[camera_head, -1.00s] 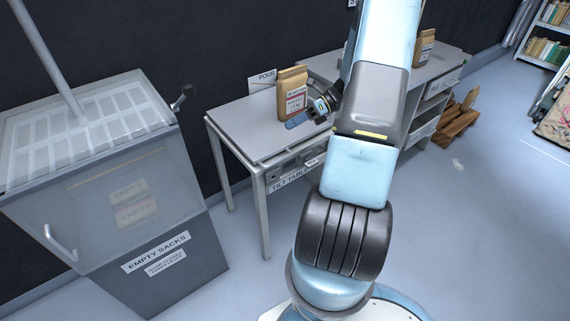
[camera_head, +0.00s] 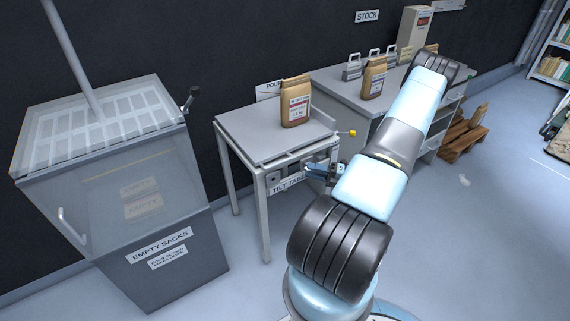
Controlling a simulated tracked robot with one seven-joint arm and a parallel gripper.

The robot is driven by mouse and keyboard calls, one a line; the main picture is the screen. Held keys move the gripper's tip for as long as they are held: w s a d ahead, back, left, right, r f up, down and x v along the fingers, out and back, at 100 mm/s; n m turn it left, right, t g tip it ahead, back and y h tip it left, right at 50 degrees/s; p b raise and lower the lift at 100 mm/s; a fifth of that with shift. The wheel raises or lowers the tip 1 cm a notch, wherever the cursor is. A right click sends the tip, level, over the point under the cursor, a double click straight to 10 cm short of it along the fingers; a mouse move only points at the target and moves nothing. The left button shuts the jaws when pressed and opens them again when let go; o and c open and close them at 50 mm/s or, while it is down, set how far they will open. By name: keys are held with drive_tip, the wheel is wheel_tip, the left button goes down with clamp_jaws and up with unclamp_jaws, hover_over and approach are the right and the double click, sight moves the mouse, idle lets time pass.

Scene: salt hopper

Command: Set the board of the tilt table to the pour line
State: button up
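The tilt table (camera_head: 268,178) stands left of my arm, its name label on the front. Its grey board (camera_head: 250,133) looks close to flat; I cannot tell its exact angle. A brown paper sack (camera_head: 296,104) stands upright on the board. The POUR sign (camera_head: 266,88) is behind the board, partly hidden by the sack. A lever with a yellow knob (camera_head: 347,133) sticks out at the board's right side. My gripper (camera_head: 314,168) is in front of the table, below the board's front edge and below the knob, apart from the knob. Its fingers are too small to read.
A clear-lidded EMPTY SACKS bin (camera_head: 165,245) stands at the left. Right of the tilt table, a grey bench (camera_head: 335,88) holds another sack (camera_head: 373,78) and several metal weights (camera_head: 352,68). The front floor is clear.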

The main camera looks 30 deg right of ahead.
sight(280, 163)
drive_tip(key=x, duration=1.3)
drive_tip(key=shift+w+d, duration=0.1)
drive_tip(key=shift+w, duration=0.05)
clamp_jaws()
idle(0.3)
